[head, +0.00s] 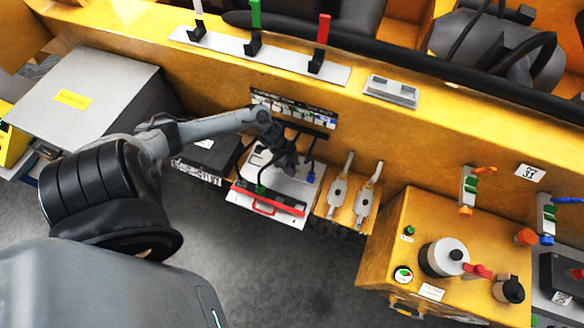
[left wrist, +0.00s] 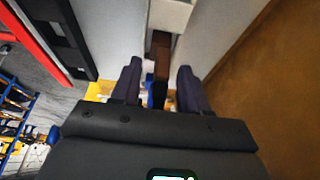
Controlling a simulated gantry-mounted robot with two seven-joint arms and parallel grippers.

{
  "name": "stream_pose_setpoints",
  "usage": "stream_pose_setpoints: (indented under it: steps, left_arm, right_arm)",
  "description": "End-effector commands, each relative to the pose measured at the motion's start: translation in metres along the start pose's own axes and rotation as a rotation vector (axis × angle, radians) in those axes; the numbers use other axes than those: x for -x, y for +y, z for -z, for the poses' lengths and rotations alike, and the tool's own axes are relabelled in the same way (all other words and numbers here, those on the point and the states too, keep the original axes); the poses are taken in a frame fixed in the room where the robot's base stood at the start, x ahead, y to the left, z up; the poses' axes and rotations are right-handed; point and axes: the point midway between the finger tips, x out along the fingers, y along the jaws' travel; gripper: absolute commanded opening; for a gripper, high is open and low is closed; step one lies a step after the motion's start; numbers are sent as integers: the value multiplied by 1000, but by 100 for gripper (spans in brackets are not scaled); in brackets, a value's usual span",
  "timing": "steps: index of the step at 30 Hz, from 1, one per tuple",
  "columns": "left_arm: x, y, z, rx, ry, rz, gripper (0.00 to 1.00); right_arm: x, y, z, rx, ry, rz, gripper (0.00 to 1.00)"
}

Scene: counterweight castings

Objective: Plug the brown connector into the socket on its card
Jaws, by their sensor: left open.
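My left gripper (head: 287,158) is over the white card (head: 289,184) in the drawer-like unit with a red front handle. In the left wrist view, the fingers of my left gripper (left wrist: 158,85) are open. A narrow brown piece (left wrist: 161,48), which looks like the brown connector, shows between them, with gaps on both sides. A white block (left wrist: 170,13) is just above it in the picture. A blue part (left wrist: 152,92) shows below it, partly hidden by the gripper. In the head view the brown connector and its socket cannot be made out. My right gripper is not in view.
A green connector (head: 260,189) and a blue one (head: 311,178) stand near the card, with dark cables. A red bar (head: 270,197) runs along its front. Two metal levers (head: 352,197) are close at the right. A yellow wall rises behind; grey floor lies in front.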

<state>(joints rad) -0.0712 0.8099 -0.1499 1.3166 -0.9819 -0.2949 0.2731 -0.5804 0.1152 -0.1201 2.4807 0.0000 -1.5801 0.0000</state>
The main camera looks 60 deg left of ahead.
Motion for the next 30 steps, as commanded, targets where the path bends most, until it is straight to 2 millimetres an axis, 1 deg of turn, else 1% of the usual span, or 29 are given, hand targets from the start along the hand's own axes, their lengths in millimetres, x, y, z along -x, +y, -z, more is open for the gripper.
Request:
stream_pose_setpoints:
  steps: [4, 5, 12, 13, 14, 24, 30]
  left_arm:
    - [0, 0, 0, 0, 0, 0, 45]
    - [0, 0, 0, 0, 0, 0, 43]
    - [0, 0, 0, 0, 0, 0, 6]
    - [0, 0, 0, 0, 0, 0, 2]
    - [0, 0, 0, 0, 0, 0, 0]
    - [1, 0, 0, 0, 0, 1, 0]
    - [10, -1, 4, -1, 0, 1, 0]
  right_arm:
    - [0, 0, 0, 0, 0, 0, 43]
    - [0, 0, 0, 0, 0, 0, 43]
    - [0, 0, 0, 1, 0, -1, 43]
    - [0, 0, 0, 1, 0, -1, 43]
    - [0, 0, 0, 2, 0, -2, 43]
    - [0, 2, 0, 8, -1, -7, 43]
    - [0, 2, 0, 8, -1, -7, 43]
